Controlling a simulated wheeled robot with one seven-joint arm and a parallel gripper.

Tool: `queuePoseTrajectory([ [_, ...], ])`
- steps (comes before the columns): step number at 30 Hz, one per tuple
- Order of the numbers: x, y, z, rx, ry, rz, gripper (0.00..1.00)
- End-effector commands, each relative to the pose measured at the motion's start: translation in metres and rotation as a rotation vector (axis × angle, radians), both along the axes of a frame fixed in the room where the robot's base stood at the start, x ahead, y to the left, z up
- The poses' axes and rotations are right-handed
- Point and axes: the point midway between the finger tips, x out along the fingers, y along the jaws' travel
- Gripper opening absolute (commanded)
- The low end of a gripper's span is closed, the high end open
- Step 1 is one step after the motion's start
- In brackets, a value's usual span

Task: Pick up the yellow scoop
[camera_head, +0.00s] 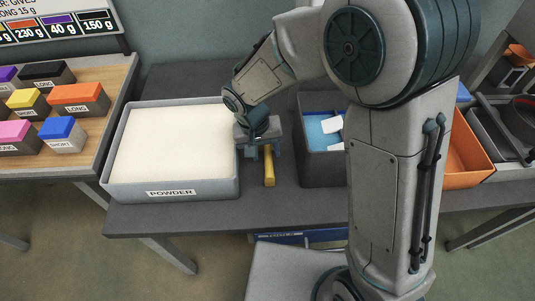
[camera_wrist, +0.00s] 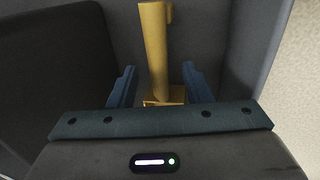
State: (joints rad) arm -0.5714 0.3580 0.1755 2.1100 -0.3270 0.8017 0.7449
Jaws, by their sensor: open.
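The yellow scoop (camera_head: 269,167) lies on the dark table just right of the powder tray. Its long handle points toward the table's front edge, and its far end is hidden by my gripper in the head view. My gripper (camera_head: 264,151) is over the scoop's far part. In the wrist view, the scoop (camera_wrist: 154,48) runs upward from between the two blue fingers of my gripper (camera_wrist: 158,80), with a finger on either side. The fingers are open, with visible gaps to the scoop. Whether they reach down to its height is hard to tell.
A dark bin (camera_head: 318,169) with blue and white pieces stands close on the right. An orange bin (camera_head: 468,160) is farther right. A wooden board (camera_head: 100,128) with several coloured labelled blocks is at the left.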

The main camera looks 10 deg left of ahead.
Motion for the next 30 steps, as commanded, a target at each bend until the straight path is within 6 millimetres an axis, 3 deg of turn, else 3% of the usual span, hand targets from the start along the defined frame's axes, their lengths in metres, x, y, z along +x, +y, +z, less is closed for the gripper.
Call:
queuePoseTrajectory([
  [6, 0.001, -0.007, -0.028, -0.002, 0.003, -0.001, 0.45],
  [14, 0.002, -0.008, -0.032, 0.000, 0.000, -0.001, 0.45],
  [15, 0.002, -0.008, -0.032, 0.000, 0.000, -0.001, 0.42],
  [20, 0.002, -0.008, -0.032, 0.000, 0.000, -0.001, 0.00],
  [30, 0.003, -0.008, -0.028, 0.002, -0.002, -0.002, 0.00],
])
